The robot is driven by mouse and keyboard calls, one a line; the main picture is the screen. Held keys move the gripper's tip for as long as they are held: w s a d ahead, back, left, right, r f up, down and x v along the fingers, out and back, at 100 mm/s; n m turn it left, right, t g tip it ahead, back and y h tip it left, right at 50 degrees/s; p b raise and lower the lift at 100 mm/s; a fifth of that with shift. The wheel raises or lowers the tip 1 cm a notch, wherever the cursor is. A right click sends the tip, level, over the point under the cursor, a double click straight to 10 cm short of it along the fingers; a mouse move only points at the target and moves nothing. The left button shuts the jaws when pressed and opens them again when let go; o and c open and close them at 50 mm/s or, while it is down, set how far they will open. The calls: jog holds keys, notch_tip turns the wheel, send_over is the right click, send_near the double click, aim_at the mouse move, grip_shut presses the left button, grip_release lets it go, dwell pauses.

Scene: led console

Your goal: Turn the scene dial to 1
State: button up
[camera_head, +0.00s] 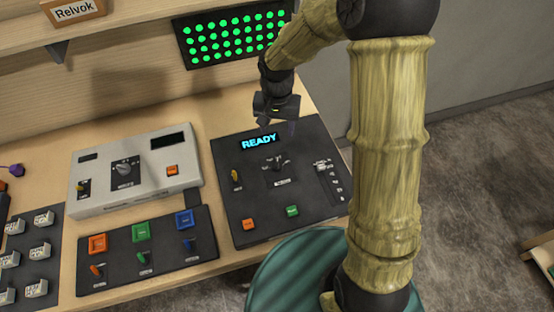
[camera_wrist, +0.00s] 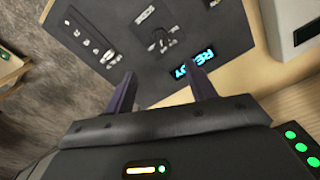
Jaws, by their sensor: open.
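A dark console (camera_head: 226,150) with a lit "READY" display (camera_head: 259,142) stands at the right end of the bench. A black dial (camera_head: 275,163) sits below the display; it also shows in the wrist view (camera_wrist: 159,40). A second dial (camera_head: 124,168) is on the light grey console to the left. My gripper (camera_head: 281,123) is open and empty above the back of the dark console. In the wrist view its fingertips (camera_wrist: 160,76) are apart, near the display and short of the dial.
The dark console also has a yellow switch (camera_head: 235,179), a slider (camera_head: 322,168), an orange button (camera_head: 249,224) and a green button (camera_head: 292,211). A green LED panel (camera_head: 232,36) hangs behind. A colored-button box (camera_head: 150,262) lies left. A teal stool (camera_head: 290,270) stands in front.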

aim_at(277, 163)
notch_tip(277, 163, down, 17)
jog(key=p, duration=0.4)
jog(key=shift+f, duration=0.1)
dwell(0.4)
jog(key=c, duration=1)
